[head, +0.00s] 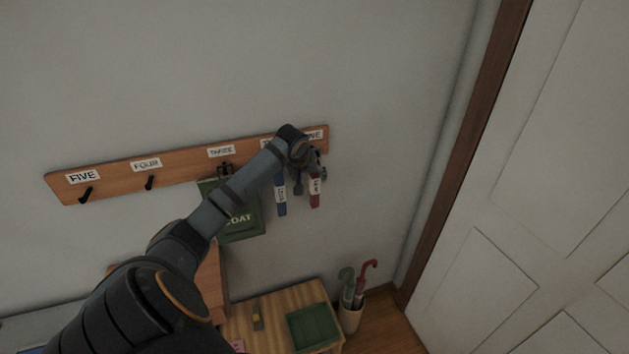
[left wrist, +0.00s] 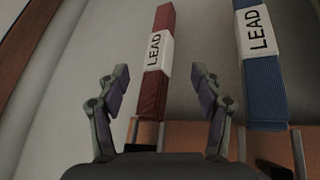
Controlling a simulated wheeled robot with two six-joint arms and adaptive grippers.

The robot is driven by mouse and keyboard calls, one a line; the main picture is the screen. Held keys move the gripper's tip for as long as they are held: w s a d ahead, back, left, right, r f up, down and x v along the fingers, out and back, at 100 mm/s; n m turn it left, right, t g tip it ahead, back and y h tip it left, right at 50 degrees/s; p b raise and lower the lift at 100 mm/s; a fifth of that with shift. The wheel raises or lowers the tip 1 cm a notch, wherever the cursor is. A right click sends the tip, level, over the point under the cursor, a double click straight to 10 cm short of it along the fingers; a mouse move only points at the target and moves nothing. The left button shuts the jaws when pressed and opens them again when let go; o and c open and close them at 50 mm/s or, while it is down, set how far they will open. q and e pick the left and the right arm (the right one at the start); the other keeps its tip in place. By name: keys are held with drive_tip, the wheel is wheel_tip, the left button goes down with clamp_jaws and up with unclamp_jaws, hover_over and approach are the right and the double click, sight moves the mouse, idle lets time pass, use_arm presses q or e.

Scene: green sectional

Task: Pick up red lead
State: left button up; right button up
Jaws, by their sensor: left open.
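The red lead (head: 315,198) hangs from the right end of the wooden hook rail, with a white label reading LEAD. In the left wrist view the red lead (left wrist: 153,92) shows between the two fingers, with space on both sides. My left gripper (left wrist: 159,76) is open and empty. In the head view my left gripper (head: 308,170) is at the rail's right end, by the top of the red lead, and hides the hooks there. My right gripper is not in view.
A blue lead (head: 281,200) hangs just left of the red one. A green coat bag (head: 243,222) hangs further left on the rail (head: 118,182). Below are a wooden bench with a green tray (head: 313,328) and an umbrella stand (head: 350,316). A white door is at right.

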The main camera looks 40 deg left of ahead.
sight(313, 182)
use_arm(q)
drive_tip(key=shift+w+a+f, duration=0.1)
drive_tip(key=shift+w+f, duration=0.2)
drive_tip(key=shift+f, duration=0.05)
drive_tip(key=shift+w+f, duration=0.1)
drive_tip(key=shift+w, duration=0.05)
drive_tip(key=shift+p+x, duration=1)
drive_tip(key=shift+p, duration=0.15)
drive_tip(key=shift+x, duration=1.15)
drive_tip(key=shift+w+a+f, duration=0.1)
drive_tip(key=shift+w+f, duration=0.1)
drive_tip(key=shift+f, duration=0.05)
drive_tip(key=c, duration=1)
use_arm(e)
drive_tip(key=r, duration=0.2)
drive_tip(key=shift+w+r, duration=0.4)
